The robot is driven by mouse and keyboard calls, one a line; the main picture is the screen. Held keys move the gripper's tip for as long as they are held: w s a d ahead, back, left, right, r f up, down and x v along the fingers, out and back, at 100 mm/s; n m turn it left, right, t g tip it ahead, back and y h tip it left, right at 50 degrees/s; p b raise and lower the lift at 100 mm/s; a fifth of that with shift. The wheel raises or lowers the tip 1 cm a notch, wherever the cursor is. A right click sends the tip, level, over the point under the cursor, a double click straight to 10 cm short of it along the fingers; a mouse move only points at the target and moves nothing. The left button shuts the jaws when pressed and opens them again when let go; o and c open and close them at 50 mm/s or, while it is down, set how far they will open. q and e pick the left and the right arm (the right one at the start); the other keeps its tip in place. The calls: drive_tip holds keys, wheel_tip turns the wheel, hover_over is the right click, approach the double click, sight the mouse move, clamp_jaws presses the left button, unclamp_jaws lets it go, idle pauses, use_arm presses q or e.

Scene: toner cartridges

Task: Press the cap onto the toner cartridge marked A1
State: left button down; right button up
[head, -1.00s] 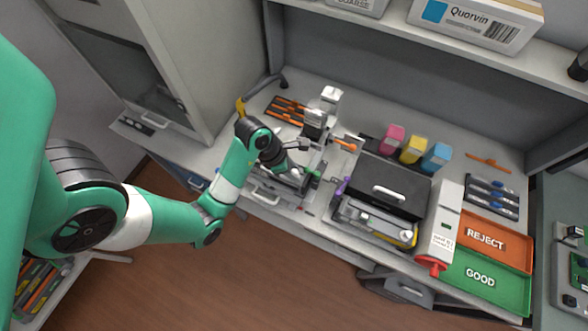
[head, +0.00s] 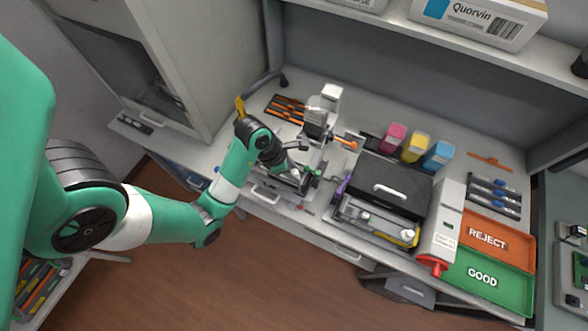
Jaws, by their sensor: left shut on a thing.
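My left gripper (head: 297,172) reaches down over a grey press-like fixture (head: 318,122) left of the table's middle. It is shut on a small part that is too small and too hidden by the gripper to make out. A dark item with green ends lies under and beside the gripper at the front of the fixture; one green end (head: 316,172) shows. I cannot read an A1 mark anywhere, so I cannot tell which item is that cartridge, nor pick out the cap. My right gripper is not in view.
A black-lidded machine (head: 392,185) stands right of the fixture, with pink, yellow and blue bottles (head: 415,147) behind it. A REJECT tray (head: 505,240) and a GOOD tray (head: 500,285) lie at the right. Orange-handled tools (head: 287,108) lie behind left.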

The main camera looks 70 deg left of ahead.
use_arm(q)
drive_tip(key=shift+c, duration=1)
unclamp_jaws()
wheel_tip(320, 180, up, 7)
drive_tip(key=p, duration=0.7)
drive_tip(key=shift+r, duration=0.1)
drive_tip(key=shift+c, duration=0.4)
